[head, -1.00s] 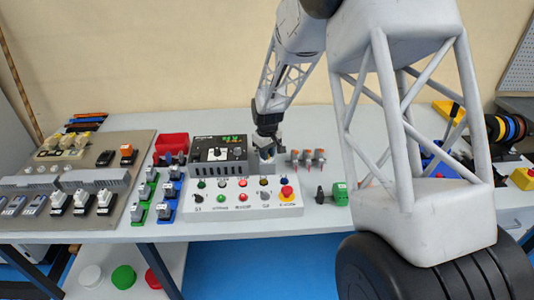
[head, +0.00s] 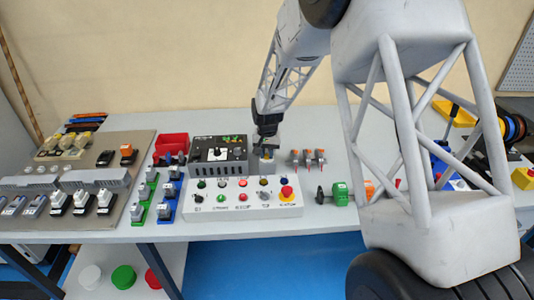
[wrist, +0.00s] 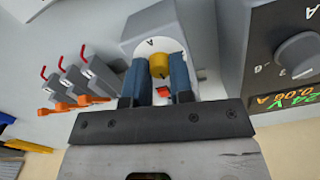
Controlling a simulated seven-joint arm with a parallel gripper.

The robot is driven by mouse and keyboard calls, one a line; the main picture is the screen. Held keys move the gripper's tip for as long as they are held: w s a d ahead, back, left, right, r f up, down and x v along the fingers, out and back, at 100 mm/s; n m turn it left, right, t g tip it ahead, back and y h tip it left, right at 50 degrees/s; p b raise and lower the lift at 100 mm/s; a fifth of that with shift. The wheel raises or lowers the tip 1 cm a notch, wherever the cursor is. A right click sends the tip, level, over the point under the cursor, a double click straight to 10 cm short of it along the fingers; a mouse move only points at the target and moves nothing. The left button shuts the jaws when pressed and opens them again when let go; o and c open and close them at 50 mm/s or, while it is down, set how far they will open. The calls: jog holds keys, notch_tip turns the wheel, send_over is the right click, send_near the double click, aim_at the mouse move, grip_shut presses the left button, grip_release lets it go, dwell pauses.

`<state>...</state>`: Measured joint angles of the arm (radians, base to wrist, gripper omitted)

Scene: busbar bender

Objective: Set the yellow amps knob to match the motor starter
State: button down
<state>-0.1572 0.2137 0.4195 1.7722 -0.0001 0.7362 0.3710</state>
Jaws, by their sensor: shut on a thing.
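The yellow amps knob (wrist: 159,65) sits on the white, A-marked dial face of a grey housing (wrist: 150,22) in the wrist view. My gripper (wrist: 159,76) has its two blue fingers on either side of the knob, shut on it. A small red mark shows between the fingers, just below the knob. In the head view my gripper (head: 267,148) points down at the same grey housing (head: 264,165), right of the black power supply (head: 217,153); the knob is too small to read there. I cannot tell which device is the motor starter.
Orange-and-grey levered parts (head: 307,157) stand close right of the housing. A white control box (head: 243,205) with buttons and a red stop knob lies in front. A red bin (head: 171,143) and a device board (head: 75,180) are at left. Bare table lies behind.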

aim_at(267, 155)
jog(key=shift+m, duration=0.3)
jog(key=c, duration=1)
grip_release()
jog(key=shift+r, duration=3.9)
